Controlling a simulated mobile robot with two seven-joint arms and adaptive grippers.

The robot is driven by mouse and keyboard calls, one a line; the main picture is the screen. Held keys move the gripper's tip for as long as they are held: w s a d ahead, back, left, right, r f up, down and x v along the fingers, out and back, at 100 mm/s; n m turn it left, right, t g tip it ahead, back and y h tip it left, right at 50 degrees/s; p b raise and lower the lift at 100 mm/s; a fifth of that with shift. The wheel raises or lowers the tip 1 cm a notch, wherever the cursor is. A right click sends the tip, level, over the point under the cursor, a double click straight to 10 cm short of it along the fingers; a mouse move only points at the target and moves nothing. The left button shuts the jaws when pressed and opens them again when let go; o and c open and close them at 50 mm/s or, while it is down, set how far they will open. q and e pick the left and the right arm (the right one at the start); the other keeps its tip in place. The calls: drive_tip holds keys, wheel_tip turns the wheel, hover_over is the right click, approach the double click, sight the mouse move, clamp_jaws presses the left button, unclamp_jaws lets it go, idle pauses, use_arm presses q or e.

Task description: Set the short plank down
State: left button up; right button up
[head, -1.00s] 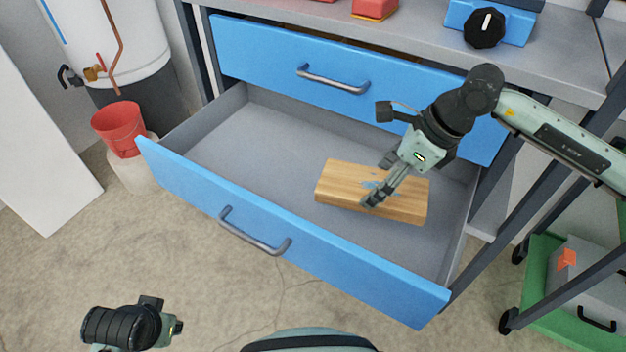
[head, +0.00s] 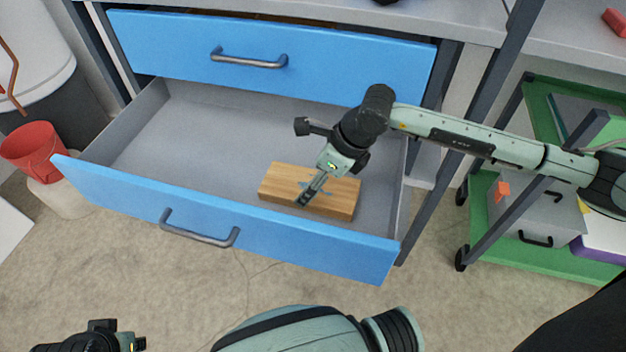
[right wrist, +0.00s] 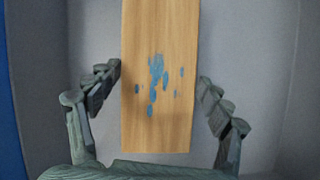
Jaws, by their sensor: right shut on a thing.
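The short plank (head: 338,198) is a light wood block with blue paint marks on top. It is inside the open lower blue drawer (head: 160,140), toward the right end. My right gripper (head: 310,196) comes down over it from above and is shut on it. In the right wrist view its fingers lie along both long sides of the plank (right wrist: 160,120). I cannot tell whether the plank's underside touches the drawer floor. My left gripper (head: 130,342) is only partly in view at the bottom left edge; its fingers do not show.
The drawer's blue front (head: 300,240) and grey side walls surround the plank, with bare floor to its left. The upper blue drawer (head: 330,70) is above and behind. A red bucket (head: 30,148) stands left. A green cart (head: 482,215) with a grey case stands right.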

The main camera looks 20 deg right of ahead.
drive_tip(key=shift+f, duration=0.25)
drive_tip(key=o, duration=1.5)
drive_tip(key=v, duration=1.2)
